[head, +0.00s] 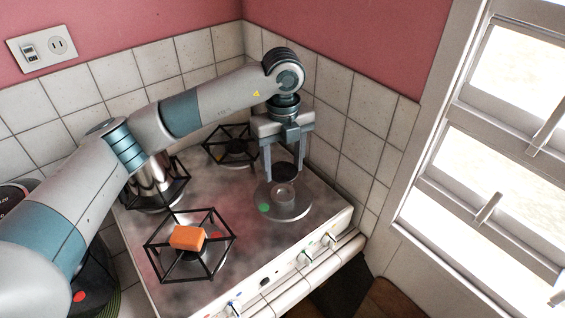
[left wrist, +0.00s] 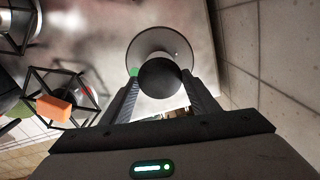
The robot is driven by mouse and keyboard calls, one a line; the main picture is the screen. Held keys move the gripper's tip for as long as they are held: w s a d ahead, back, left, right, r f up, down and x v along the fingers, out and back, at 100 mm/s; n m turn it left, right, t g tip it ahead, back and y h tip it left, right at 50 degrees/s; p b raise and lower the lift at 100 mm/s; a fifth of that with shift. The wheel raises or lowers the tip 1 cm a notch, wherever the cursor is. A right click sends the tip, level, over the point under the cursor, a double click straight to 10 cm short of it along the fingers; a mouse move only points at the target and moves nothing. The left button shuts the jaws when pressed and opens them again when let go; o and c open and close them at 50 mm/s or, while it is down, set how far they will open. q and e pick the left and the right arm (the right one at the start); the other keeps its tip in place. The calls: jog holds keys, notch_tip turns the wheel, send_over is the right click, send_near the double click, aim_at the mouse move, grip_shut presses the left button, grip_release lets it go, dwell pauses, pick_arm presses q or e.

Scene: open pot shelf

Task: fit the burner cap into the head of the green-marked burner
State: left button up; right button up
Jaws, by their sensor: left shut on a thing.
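The dark round burner cap (head: 285,173) is between the fingertips of my left gripper (head: 284,172), which is shut on it and points down. The green-marked burner is a round metal plate (head: 296,212) with a small silver head (head: 285,197); a green dot (head: 264,208) is on its left side. In the head view the cap is just above the head, apparently apart from it. My right gripper is not in view.
An orange block (head: 188,237) lies on the front-left grate (head: 160,250). A metal pot (head: 152,178) stands on the left rear grate, under my arm. Another grate (head: 232,150) is behind the green-marked burner. A tiled wall (head: 345,130) is close on the right; knobs (head: 305,258) line the front.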

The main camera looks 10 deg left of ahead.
aim_at(283, 171)
pick_arm(q)
jog(key=shift+f, duration=0.2)
jog(key=shift+f+b, duration=0.6)
jog(key=shift+f, duration=1.15)
jog(key=shift+f+b, duration=0.95)
jog(key=shift+f, duration=0.15)
jog(key=shift+b, duration=0.5)
jog(key=shift+f+b, duration=0.6)
jog(key=shift+f, duration=0.05)
dwell(0.3)
jog(key=o, duration=1.1)
jog(key=shift+o, duration=0.2)
jog(key=shift+r, duration=0.1)
